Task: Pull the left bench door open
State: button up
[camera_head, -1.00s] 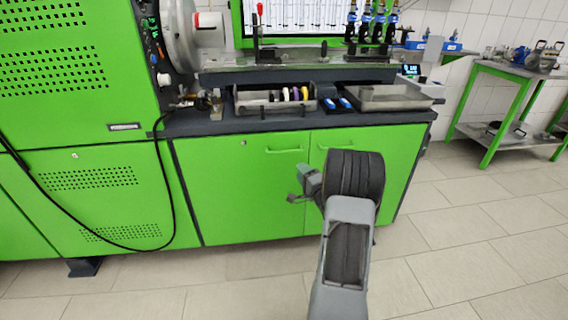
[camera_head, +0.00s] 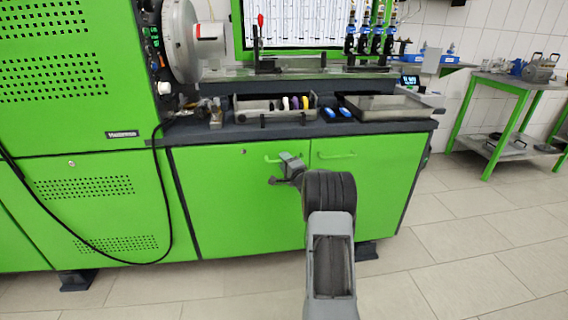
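The left bench door (camera_head: 225,205) is a flat green panel, shut flush with the bench front. Its green bar handle (camera_head: 269,159) is near the door's top right; the handle's right part is hidden behind my gripper. My gripper (camera_head: 274,181), small and grey, is in front of the door at the handle, at the end of my dark arm. I cannot tell whether it touches the handle, and its fingers are too small to show whether they are open or shut.
The right bench door (camera_head: 380,180) is shut, with its own handle (camera_head: 336,156). Above are the dark bench top with a tray of rings (camera_head: 250,113) and an empty metal tray (camera_head: 390,112). A black cable (camera_head: 163,200) hangs at the left. The tiled floor in front is clear.

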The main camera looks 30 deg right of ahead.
jog(key=shift+w, duration=0.2)
jog(key=shift+c, duration=0.5)
grip_shut()
